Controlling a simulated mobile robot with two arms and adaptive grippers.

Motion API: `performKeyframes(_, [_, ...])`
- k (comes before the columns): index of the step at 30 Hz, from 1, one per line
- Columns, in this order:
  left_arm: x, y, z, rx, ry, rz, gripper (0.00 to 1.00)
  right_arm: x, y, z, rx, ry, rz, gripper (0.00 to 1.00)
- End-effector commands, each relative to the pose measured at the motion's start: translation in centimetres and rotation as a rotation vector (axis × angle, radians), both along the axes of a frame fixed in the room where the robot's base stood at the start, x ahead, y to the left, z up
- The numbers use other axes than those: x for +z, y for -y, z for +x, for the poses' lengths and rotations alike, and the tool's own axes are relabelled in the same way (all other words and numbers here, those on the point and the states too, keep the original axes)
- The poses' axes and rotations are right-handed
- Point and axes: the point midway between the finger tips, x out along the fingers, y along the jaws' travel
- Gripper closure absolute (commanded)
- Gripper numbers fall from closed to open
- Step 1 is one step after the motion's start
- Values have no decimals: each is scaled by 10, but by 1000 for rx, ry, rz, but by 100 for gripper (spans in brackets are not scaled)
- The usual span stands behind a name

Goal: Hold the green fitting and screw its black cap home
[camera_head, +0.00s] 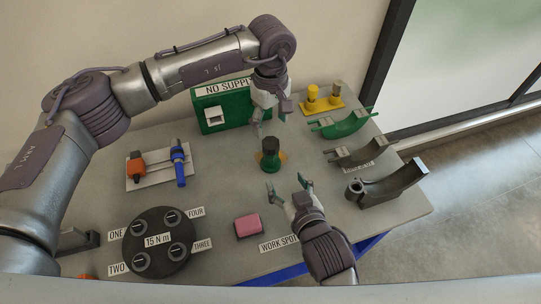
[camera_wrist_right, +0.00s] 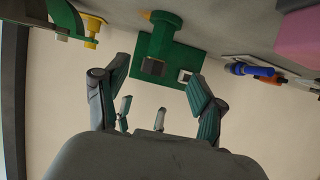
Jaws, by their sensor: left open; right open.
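The green fitting (camera_head: 269,161) stands upright on a yellow-orange disc in the middle of the table, its black cap (camera_head: 270,143) on top. Both also show in the right wrist view, upside down: the fitting (camera_wrist_right: 163,38) with the dark cap (camera_wrist_right: 152,67) at its lower end. My left gripper (camera_head: 271,119) is open above and behind the cap, fingers pointing down, apart from it. My right gripper (camera_head: 288,185) is open in front of the fitting, fingers pointing towards it, with nothing between them. Whether the cap is fully seated cannot be told.
A green NO SUPPLY box (camera_head: 224,110) stands behind. Curved cradles (camera_head: 389,187) line the right side. A board with orange and blue tools (camera_head: 160,167) lies left. A black round plate (camera_head: 158,242) and a pink block (camera_head: 248,226) are in front.

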Motion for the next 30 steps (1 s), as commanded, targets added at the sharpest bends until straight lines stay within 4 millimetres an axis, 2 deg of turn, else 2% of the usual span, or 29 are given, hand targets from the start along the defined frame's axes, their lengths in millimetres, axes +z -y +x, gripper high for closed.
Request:
performKeyframes(5, [0, 0, 0, 0, -1, -2, 31, -5, -4, 12, -1, 1, 0, 31])
performKeyframes(21, [0, 1, -1, 0, -2, -3, 31, -42, -32, 99, 0, 1, 1, 31])
performKeyframes(30, [0, 1, -1, 0, -2, -3, 31, -53, -38, 120, 0, -1, 0, 31])
